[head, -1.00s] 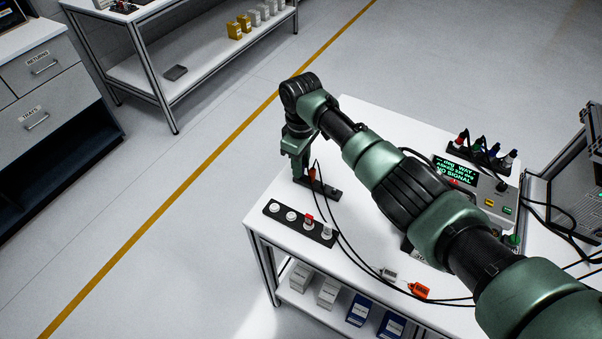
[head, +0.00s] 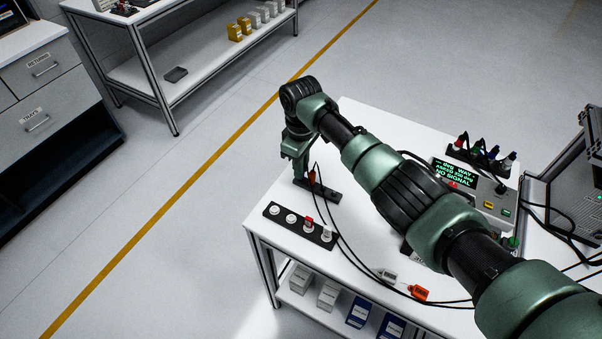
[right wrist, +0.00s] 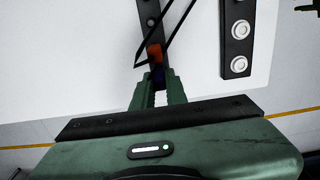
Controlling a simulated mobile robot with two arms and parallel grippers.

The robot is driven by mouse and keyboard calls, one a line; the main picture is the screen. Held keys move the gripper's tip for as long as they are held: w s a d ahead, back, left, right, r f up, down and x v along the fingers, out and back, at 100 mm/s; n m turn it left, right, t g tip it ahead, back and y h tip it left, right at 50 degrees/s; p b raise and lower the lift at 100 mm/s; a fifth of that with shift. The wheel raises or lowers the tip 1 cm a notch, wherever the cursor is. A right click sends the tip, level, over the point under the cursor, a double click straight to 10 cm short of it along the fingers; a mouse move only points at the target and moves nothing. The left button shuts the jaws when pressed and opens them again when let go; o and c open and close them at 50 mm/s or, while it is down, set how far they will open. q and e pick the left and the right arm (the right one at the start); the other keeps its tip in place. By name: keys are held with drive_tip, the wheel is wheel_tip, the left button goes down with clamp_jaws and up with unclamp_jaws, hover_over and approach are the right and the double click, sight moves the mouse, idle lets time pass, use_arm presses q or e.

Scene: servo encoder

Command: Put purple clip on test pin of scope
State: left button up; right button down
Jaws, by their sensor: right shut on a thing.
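My right gripper (head: 301,178) is over the far left part of the white table, pointing down at a small black strip (head: 330,193). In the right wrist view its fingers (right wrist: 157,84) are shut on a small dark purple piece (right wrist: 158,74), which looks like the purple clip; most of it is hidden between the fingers. An orange-red clip (right wrist: 154,52) with a black lead sits just beyond the fingertips, at the black strip (right wrist: 150,14). I cannot tell whether the purple piece touches the strip. My left gripper is not in view.
A second black strip (head: 269,210) with round white posts and a red one lies nearer the table's front edge. A device with a "NO SIGNAL" screen (head: 455,172) stands at right. Black cables (head: 345,240) loop across the table. A grey clip (head: 387,275) and orange clip (head: 418,293) lie loose.

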drive_tip(key=shift+r, duration=0.15)
idle(0.3)
drive_tip(key=shift+r+p, duration=2.4)
drive_tip(key=shift+p, duration=0.05)
